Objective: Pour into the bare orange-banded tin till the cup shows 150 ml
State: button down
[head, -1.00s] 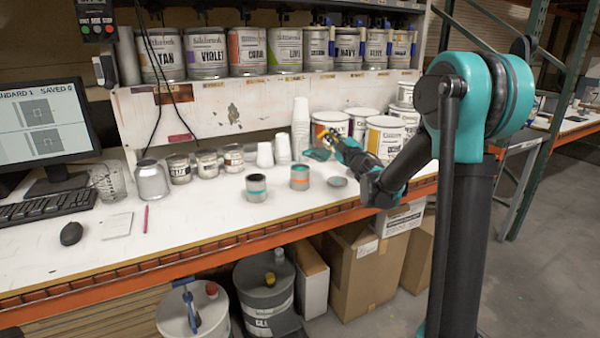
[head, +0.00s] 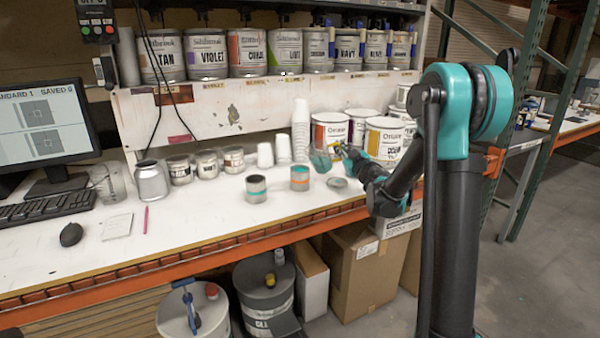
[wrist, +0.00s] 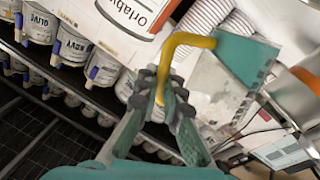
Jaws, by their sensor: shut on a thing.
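A clear measuring cup (wrist: 215,88) with a yellow handle (wrist: 180,45) and teal colour inside shows in the wrist view. My gripper (wrist: 163,88) is shut on its handle. In the head view the cup (head: 320,161) is held by my gripper (head: 341,152), behind and right of the orange-banded tin. That small grey tin (head: 300,178) stands open on the bench, and part of it shows at the right of the wrist view (wrist: 306,78). A teal-banded tin (head: 256,189) stands to its left. The cup's fill level cannot be read.
Large paint cans (head: 384,137) stand behind my gripper, with a stack of white cups (head: 300,137) beside them. A round lid (head: 338,184) lies right of the orange-banded tin. Small labelled jars (head: 207,163) stand at left.

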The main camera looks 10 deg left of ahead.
jog(key=shift+w+d+f+m, duration=0.2)
jog(key=shift+d+f+m, duration=0.1)
jog(key=shift+f, duration=0.15)
jog(key=shift+w+d+f+m, duration=0.2)
jog(key=shift+f+m, duration=0.1)
jog(key=shift+f, duration=0.1)
jog(key=shift+w+d+f+m+g+h+b, duration=0.15)
jog(key=shift+w+d+f+m+b, duration=0.15)
jog(key=shift+m, duration=0.35)
jog(key=shift+w+d+f+m+g+h+b, duration=0.1)
jog(key=shift+w+d+f+m+g, duration=0.15)
jog(key=shift+d+m, duration=0.3)
jog(key=shift+w+d+f+m+g+h+b, duration=0.1)
jog(key=shift+w+d+f+m+h+b, duration=0.15)
jog(key=shift+m, duration=0.45)
notch_tip(320, 180, up, 5)
jog(key=shift+r, duration=0.1)
